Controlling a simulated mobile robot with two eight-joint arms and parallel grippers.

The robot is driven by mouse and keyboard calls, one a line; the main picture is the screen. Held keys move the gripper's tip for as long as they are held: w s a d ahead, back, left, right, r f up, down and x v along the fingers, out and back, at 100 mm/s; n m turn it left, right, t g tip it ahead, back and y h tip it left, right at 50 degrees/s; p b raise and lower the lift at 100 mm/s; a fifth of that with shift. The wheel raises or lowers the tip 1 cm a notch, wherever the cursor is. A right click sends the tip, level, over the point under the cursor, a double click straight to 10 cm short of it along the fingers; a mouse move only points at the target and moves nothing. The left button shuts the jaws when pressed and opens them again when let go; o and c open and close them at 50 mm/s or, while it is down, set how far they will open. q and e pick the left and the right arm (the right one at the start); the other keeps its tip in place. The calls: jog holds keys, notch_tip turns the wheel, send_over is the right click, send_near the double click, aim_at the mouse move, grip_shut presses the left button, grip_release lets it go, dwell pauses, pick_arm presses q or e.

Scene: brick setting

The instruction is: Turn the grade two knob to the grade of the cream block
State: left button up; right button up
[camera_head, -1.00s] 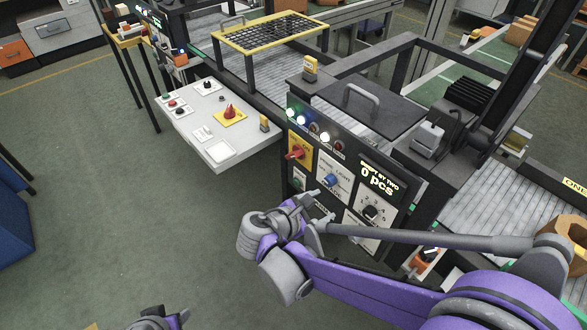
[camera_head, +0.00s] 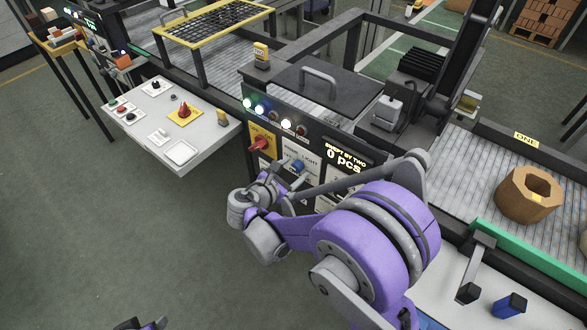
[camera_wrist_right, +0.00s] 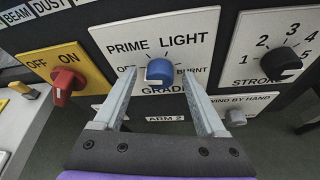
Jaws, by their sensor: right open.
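The grade knob is a blue knob (camera_wrist_right: 159,71) on a white plate reading PRIME, LIGHT, BURNT and GRADE, with an ARM 2 label below. The left-hand word is partly hidden, and I cannot tell which mark the knob points to. The blue knob also shows in the head view (camera_head: 297,166). My right gripper (camera_wrist_right: 160,78) is open, its fingers on either side of the knob; contact is not clear. In the head view the right gripper (camera_head: 284,187) is at the panel. My left gripper (camera_head: 142,324) barely shows at the bottom edge. I cannot identify the cream block for certain.
A red OFF/ON knob (camera_wrist_right: 66,82) is left of the grade plate and a black stroke knob (camera_wrist_right: 284,62) right of it. A white side table (camera_head: 180,150) with buttons juts out at left. A brown octagonal ring (camera_head: 515,207) sits on the right conveyor.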

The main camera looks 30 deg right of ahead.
jog(key=shift+w+d, duration=0.1)
jog(key=shift+d, duration=0.05)
grip_shut()
dwell(0.4)
jog(key=shift+f, duration=0.1)
